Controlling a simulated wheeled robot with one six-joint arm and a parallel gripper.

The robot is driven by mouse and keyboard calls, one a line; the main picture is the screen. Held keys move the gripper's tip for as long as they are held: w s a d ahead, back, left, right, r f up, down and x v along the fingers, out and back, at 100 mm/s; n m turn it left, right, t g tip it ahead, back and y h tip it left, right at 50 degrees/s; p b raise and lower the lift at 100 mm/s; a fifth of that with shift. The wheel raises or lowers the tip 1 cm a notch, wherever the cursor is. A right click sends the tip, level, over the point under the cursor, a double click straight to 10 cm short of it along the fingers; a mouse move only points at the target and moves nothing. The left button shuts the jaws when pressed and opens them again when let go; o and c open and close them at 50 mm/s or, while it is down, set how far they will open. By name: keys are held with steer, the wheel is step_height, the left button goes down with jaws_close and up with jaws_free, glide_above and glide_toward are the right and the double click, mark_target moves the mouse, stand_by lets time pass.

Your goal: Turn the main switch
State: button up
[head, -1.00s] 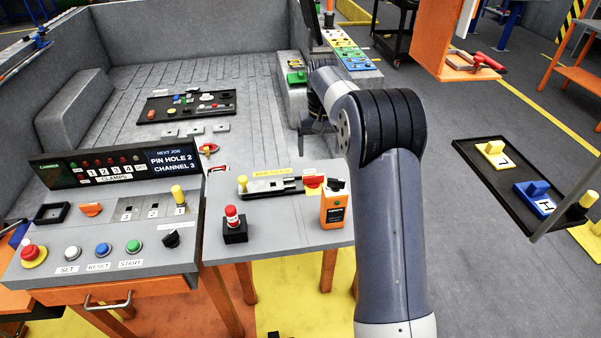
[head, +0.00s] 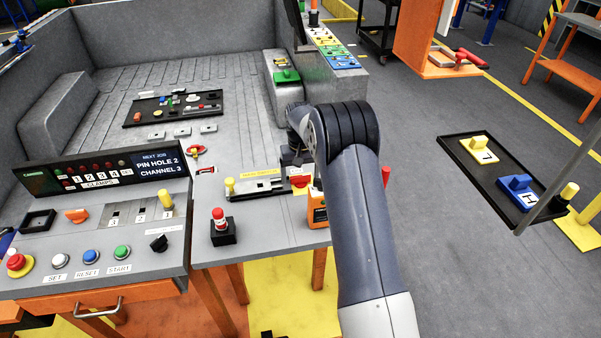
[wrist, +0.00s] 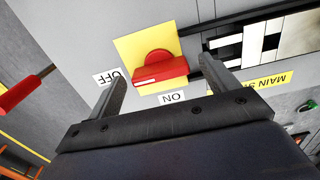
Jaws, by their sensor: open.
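The main switch is a red knob with a raised bar handle (wrist: 160,70) on a yellow plate (wrist: 132,48). In the head view the red knob (head: 299,181) is at the back right of the grey side table, partly hidden by my arm. In the wrist view an OFF label (wrist: 107,77) lies left of the knob and an ON label (wrist: 172,98) below it. The handle lies roughly across the picture. My gripper (wrist: 163,70) is open, with one finger on each side of the knob in the picture. Contact cannot be told.
A slotted fixture with a yellow peg (head: 230,186) sits left of the switch. An orange device (head: 317,207) stands just in front of it, and a red-topped button (head: 219,218) is nearer the table's front. A red handle (head: 386,175) shows right of my arm.

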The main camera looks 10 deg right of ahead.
steer(key=shift+f, duration=0.15)
steer(key=shift+c, duration=0.3)
steer(key=c, duration=0.9)
